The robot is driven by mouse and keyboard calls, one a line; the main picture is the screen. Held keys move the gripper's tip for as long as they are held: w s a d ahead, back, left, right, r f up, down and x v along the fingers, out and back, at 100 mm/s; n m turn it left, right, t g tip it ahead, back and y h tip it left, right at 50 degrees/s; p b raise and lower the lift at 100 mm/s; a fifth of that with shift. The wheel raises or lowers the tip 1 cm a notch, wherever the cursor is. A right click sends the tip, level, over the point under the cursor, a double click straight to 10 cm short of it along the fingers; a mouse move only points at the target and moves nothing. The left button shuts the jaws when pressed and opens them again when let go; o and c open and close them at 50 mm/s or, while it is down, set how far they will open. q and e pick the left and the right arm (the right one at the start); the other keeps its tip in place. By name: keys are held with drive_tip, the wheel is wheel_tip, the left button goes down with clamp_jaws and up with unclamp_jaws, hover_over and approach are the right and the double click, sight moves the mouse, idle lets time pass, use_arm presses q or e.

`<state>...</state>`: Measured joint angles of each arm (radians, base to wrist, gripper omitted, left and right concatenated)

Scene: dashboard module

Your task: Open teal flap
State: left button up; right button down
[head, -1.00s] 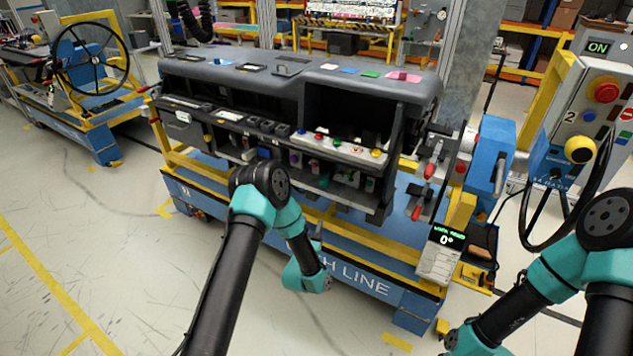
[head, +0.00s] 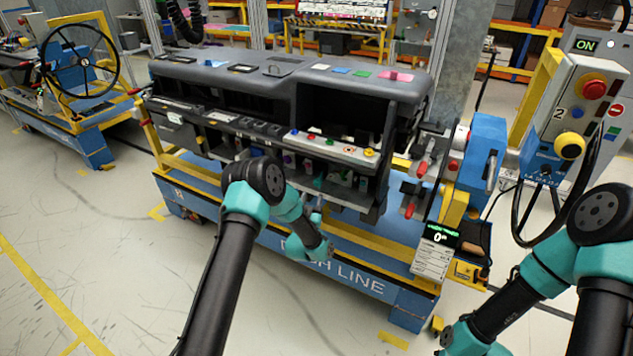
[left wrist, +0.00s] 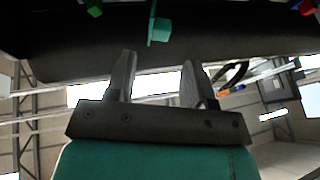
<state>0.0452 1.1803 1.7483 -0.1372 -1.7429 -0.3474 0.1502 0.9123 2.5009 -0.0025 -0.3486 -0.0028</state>
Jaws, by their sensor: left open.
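The teal flap (left wrist: 159,30) shows in the left wrist view as a small tab standing out from a dark dashboard surface. My left gripper (left wrist: 158,66) is open and empty, its two fingers spread below the flap in that picture. The flap is beyond the fingertips and roughly centred between them, with no contact visible. In the head view my left gripper (head: 316,208) is in front of the dashboard's lower opening, partly hidden by its own wrist. The flap is too small to make out surely there. My right arm shows at the lower right, but its fingers are out of frame.
The dark dashboard module (head: 215,72) sits on a blue and yellow cart (head: 350,280). Several coloured knobs line its shelf (head: 335,147). A label stand (head: 433,252), red-handled clamps (head: 422,168) and a control box (head: 580,110) stand to the right. The front floor is clear.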

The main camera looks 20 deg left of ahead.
sight(316, 183)
use_arm(q)
drive_tip(key=x, duration=0.7)
drive_tip(key=shift+w+r, duration=0.15)
drive_tip(key=shift+w, duration=0.15)
drive_tip(key=c, duration=0.8)
drive_tip(key=shift+c, duration=0.2)
